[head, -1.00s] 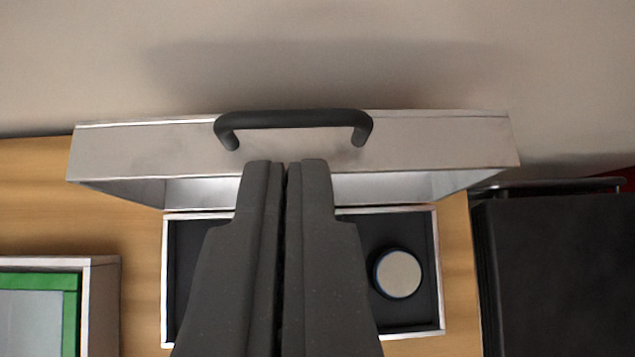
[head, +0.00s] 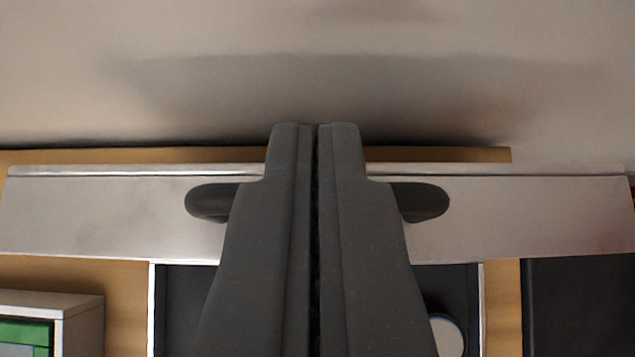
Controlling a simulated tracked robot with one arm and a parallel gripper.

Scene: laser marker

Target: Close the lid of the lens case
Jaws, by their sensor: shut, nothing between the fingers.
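The lens case (head: 151,310) sits on the wooden surface with its dark-lined inside showing. Its silver metal lid (head: 100,215) stands raised at the back, wide across the picture. The lid's black handle (head: 212,200) shows on both sides of my gripper; its middle is hidden. My gripper (head: 315,128) is shut and empty, its fingertips in front of the lid and reaching past its top edge in the picture. I cannot tell whether they touch the lid. A round lens (head: 447,335) with a pale top lies in the case at right, partly hidden by the gripper.
A pale box with a green-edged insert (head: 25,335) stands at lower left. A black object (head: 580,305) is at lower right. Behind the lid is a strip of wooden surface (head: 440,155) and a plain beige wall (head: 480,90).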

